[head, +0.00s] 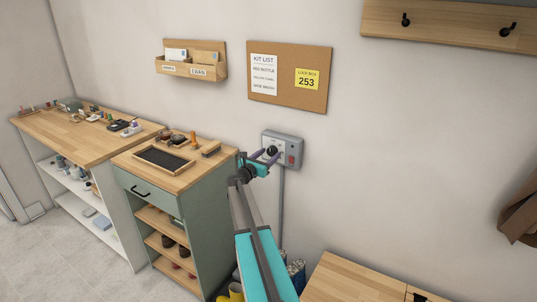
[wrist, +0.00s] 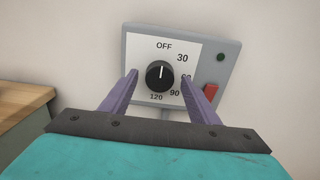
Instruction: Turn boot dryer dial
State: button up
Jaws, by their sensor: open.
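The boot dryer control box (head: 294,144) is a grey box on the wall with a white dial face, and it fills the middle of the wrist view (wrist: 222,72). Its round black dial (wrist: 160,76) has a white pointer line aimed up toward OFF. The labels 30, 90 and 120 run around the dial; the one between 30 and 90 is partly hidden by a finger. A red switch (wrist: 210,93) and a dark green lamp (wrist: 220,57) are at its right. My gripper (wrist: 160,82) is open, its purple fingers on either side of the dial, apart from it in the picture.
A green cabinet (head: 190,205) with a wooden top stands left of the box, with a dark tray (head: 164,159) on it. A conduit (head: 281,210) runs down from the box. A corkboard (head: 290,105) hangs above. A wooden bench (head: 350,283) stands at lower right.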

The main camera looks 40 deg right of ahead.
jog(key=shift+w+d, duration=0.1)
jog(key=shift+d, duration=0.3)
jog(key=c, duration=0.8)
jog(key=shift+a, duration=0.4)
jog(key=shift+c, duration=1.2)
jog(key=shift+d+f, duration=0.1)
jog(key=shift+d, duration=0.15)
jog(key=shift+d+b, duration=0.1)
jog(key=shift+b, duration=0.2)
